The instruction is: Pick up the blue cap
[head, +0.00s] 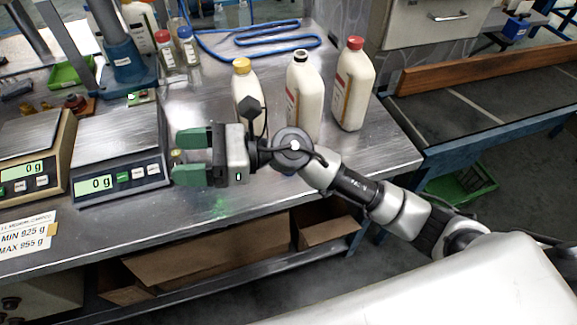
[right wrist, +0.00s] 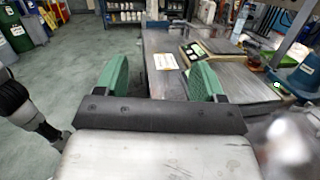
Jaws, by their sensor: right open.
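The blue cap (head: 185,32) tops a small clear bottle (head: 190,52) at the back of the metal bench in the head view. A similar small bottle with a red cap (head: 162,36) stands just left of it. My right gripper (head: 179,157) is open, its green fingers pointing left, well in front of the blue cap and apart from it. The right wrist view shows the same open fingers (right wrist: 159,82) with nothing held between them. I cannot make out the blue cap in the wrist view. My left gripper is not in view.
A scale (head: 121,183) lies close left of my right gripper. A blue stand (head: 122,55) rises behind it.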

